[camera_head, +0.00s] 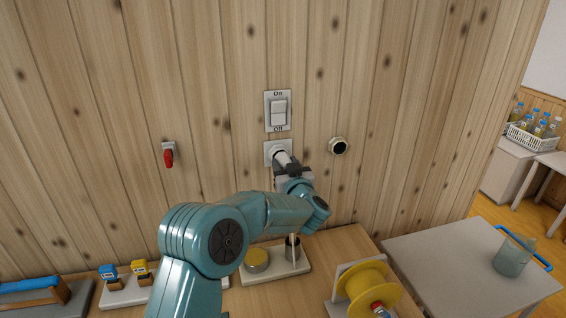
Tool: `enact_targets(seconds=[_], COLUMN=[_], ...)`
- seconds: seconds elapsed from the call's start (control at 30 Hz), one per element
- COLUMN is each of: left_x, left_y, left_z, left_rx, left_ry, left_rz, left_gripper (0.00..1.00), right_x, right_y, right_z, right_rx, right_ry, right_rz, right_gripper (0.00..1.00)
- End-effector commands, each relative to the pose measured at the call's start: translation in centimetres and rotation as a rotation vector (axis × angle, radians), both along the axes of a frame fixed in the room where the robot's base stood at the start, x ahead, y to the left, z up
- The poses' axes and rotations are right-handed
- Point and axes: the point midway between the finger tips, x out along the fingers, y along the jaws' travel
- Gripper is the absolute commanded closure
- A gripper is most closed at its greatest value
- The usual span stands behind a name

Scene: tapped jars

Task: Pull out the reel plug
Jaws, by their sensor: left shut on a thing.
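A pale wall socket plate (268,157) sits on the wooden wall below a switch. A whitish plug (280,155) is at the socket and appears to be in it. My left gripper (287,167) is shut on this plug; its fingers hide the plug's rear part. No cord can be made out at the plug. A yellow reel (368,287) stands on a pale base at the table's front right, apart from the gripper. My right gripper is not in view.
A rocker switch (278,111) marked On and Off is just above the socket. A red-handled tap (168,155) and a round dark port (338,146) flank it. A board with a yellow-lidded jar (256,260) lies below my arm. The wall above is clear.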

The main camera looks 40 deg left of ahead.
Motion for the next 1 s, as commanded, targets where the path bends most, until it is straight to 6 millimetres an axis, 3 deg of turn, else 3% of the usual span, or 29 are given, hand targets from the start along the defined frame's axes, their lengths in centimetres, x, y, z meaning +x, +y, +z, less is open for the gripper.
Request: enact_targets(seconds=[1.0], left_x=[-1.5], left_y=[-1.8], left_z=[0.1], left_rx=[0.001], left_ry=[-0.002], left_rz=[0.000], left_gripper=[0.92], right_x=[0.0], right_y=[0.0], right_z=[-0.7], right_rx=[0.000], right_ry=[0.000], right_rz=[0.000], right_gripper=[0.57])
